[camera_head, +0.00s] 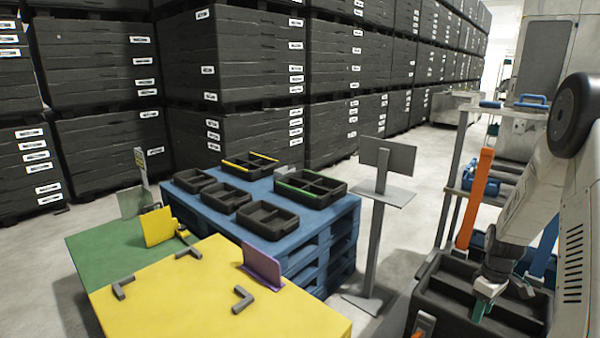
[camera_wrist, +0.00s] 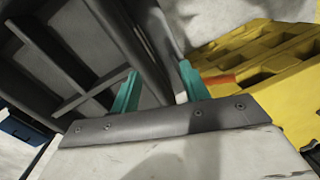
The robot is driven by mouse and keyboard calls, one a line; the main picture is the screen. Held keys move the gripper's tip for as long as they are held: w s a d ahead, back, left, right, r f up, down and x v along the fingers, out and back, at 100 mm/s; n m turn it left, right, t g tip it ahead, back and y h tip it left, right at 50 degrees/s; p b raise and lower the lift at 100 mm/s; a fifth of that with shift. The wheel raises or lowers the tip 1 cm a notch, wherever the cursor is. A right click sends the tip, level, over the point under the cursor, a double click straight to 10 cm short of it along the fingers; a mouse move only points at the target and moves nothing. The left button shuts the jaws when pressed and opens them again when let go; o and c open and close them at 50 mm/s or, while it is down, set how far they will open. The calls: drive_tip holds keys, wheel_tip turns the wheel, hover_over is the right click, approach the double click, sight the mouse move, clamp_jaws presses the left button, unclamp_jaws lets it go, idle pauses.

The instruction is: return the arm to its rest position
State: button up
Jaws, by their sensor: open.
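My gripper (camera_head: 484,300) is at the lower right of the head view, at the end of my white arm. It points down over a black divided crate (camera_head: 442,275). Dark crate walls and dividers (camera_wrist: 72,55) lie beyond the fingers there. Whether the fingertips are below the crate's rim, I cannot tell.
A blue pallet stack (camera_head: 325,235) holds several black trays. A yellow table (camera_head: 190,305) with a purple plate (camera_head: 262,262) stands in front, beside a green table (camera_head: 100,250). A grey stand (camera_head: 375,220) and shelf rack (camera_head: 450,180) are near the arm. Stacked black crates line the back.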

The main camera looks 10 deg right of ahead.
drive_tip(key=s+a+r+m+t, duration=0.1)
drive_tip(key=s+a+r+m, duration=0.1)
drive_tip(key=s+a+r, duration=1)
drive_tip(key=s+a+r+m+t, duration=0.1)
drive_tip(key=s+a+r+m, duration=0.2)
drive_tip(key=s+a+r, duration=0.9)
drive_tip(key=a+r, duration=0.6)
drive_tip(key=a, duration=0.1)
drive_tip(key=shift+r+h, duration=0.2)
drive_tip(key=shift+h, duration=0.1)
